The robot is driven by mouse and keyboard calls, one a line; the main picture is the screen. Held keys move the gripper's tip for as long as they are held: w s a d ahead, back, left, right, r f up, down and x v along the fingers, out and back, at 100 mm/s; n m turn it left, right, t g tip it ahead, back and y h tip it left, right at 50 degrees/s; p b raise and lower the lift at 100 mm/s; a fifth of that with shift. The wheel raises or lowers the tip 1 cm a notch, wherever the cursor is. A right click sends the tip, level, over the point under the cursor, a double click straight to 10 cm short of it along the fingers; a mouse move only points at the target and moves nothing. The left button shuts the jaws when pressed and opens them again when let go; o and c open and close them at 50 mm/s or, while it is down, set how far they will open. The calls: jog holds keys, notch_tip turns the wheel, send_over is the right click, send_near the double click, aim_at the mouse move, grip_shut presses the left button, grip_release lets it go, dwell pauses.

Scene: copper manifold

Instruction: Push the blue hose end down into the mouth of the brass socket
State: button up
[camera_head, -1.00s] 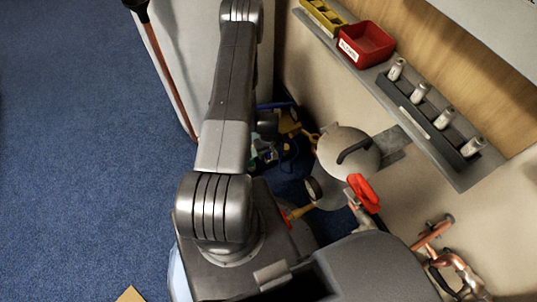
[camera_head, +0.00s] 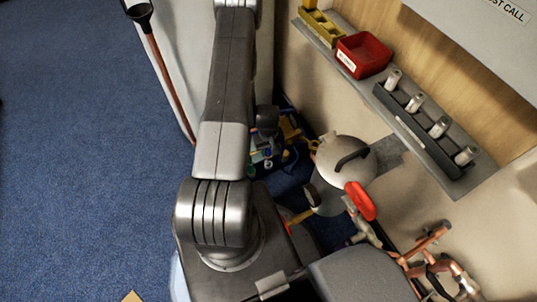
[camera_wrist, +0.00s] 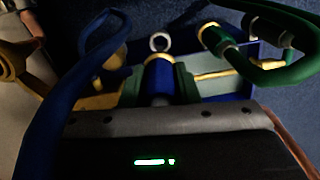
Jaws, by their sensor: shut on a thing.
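A blue hose (camera_wrist: 55,115) curves up the left of the wrist view and bends over at the top. My gripper (camera_wrist: 160,80) is in the middle of that view, its dark body below. It is shut on the blue hose end (camera_wrist: 159,76), a short blue piece with a yellow collar. Just beyond it is a pale ring (camera_wrist: 160,42); I cannot tell whether this is the brass socket's mouth or whether they touch. A brass-coloured round fitting (camera_wrist: 10,62) shows at the left edge. In the head view my arm hides most of this area.
A blue tray (camera_wrist: 225,90) with green hoses (camera_wrist: 285,62) lies around the hose end. In the head view, a pale lidded pot (camera_head: 345,165) and red handle (camera_head: 361,201) stand close right of my arm. A shelf (camera_head: 404,150) and copper pipes (camera_head: 440,265) flank the wall. Blue carpet is clear at left.

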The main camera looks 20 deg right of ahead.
jog(key=shift+r, duration=1.05)
jog(key=shift+r, duration=0.15)
jog(key=shift+r+p, duration=1.15)
jog(key=shift+r, duration=0.95)
jog(key=shift+w+a+b, duration=0.1)
jog(key=shift+a+b, duration=0.05)
jog(key=shift+b, duration=0.3)
